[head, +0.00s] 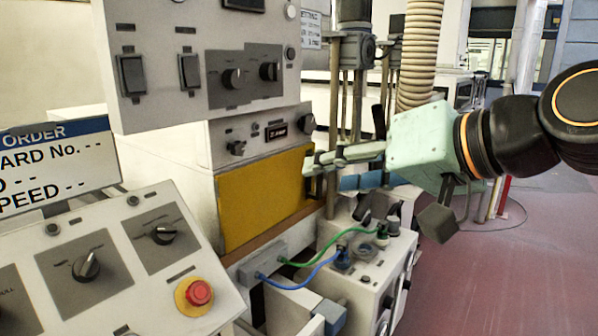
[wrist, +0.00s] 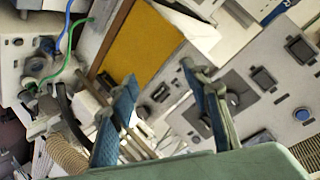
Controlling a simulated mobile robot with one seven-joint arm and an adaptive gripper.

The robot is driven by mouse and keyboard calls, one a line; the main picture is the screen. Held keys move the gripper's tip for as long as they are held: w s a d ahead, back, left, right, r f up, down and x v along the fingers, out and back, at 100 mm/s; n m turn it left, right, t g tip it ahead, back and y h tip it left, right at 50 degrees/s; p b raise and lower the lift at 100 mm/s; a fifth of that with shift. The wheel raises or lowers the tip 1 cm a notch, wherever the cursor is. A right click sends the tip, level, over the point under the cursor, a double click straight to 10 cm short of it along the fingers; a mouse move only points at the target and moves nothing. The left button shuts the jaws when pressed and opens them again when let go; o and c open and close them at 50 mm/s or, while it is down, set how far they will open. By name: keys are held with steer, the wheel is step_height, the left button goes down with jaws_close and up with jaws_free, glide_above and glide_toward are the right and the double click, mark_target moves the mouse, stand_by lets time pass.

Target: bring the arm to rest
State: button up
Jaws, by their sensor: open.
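My gripper (head: 318,163) is at the middle of the head view, at the end of my arm, which comes in from the right. Its pale green body (head: 424,143) is nearly level and its fingers point left, in front of or close to the yellow panel (head: 262,196). In the wrist view my gripper (wrist: 161,92) shows two blue-padded fingers set wide apart with nothing held between them. The yellow panel also shows in the wrist view (wrist: 142,44), beyond the fingers. Whether a fingertip touches the panel I cannot tell.
A control box with switches and knobs (head: 205,53) overhangs at upper left. A sloped console (head: 110,262) with a red button (head: 199,292) stands at lower left. Green and blue cables (head: 318,262) run below my gripper. A ribbed hose (head: 421,50) hangs behind. Red floor at right is open.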

steer(key=s+d+f+m+g+h, duration=0.15)
steer(key=s+d+f+h, duration=0.3)
steer(key=f, duration=0.75)
steer(key=s+d+f+g+h, duration=0.35)
steer(key=s+f, duration=0.25)
steer(key=f, duration=0.6)
step_height(320, 180, up, 23)
steer(key=p, duration=2.2)
steer(key=shift+w+f+t+h+p, duration=0.2)
steer(key=shift+t+h+p, duration=0.1)
steer(key=shift+p, duration=0.1)
steer(key=shift+c, duration=0.3)
